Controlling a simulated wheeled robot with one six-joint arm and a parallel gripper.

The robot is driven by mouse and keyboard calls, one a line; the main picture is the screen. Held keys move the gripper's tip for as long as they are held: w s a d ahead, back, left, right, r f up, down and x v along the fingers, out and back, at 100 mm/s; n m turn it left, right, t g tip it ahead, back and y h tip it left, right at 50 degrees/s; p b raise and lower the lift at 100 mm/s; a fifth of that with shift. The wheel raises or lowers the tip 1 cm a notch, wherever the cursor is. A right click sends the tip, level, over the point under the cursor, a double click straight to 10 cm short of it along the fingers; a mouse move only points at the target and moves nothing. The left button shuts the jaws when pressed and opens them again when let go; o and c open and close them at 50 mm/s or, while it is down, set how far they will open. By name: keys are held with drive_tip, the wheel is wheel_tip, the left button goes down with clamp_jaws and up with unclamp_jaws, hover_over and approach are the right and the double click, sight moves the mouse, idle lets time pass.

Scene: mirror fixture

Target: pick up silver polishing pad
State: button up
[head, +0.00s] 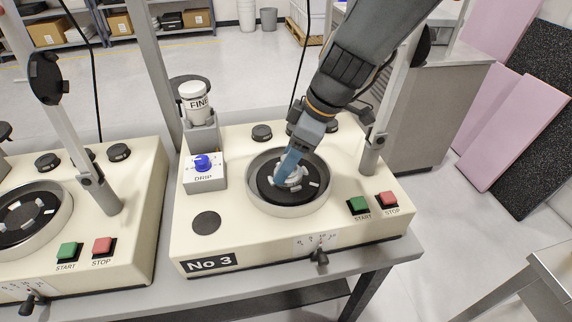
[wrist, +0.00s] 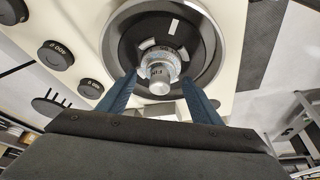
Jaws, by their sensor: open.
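The silver polishing pad (wrist: 160,68), a round silver piece with a knob, sits in the middle of the dark round plate (wrist: 137,30) inside the grey bowl of the machine marked No 3. In the head view the pad (head: 297,184) is partly hidden by my gripper (head: 283,177). My gripper comes down from above with its blue fingers at the pad. In the wrist view the open fingers (wrist: 159,82) stand on either side of the silver knob, with a gap visible on both sides.
The cream machine (head: 235,240) has a drip unit (head: 204,170) with a FINE bottle (head: 194,103) left of the bowl. A grey post (head: 385,125) stands to the right. Green start (head: 358,204) and red stop (head: 388,199) buttons are at front right. A similar machine (head: 130,200) stands left.

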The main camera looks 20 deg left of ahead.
drive_tip(key=c, duration=1.2)
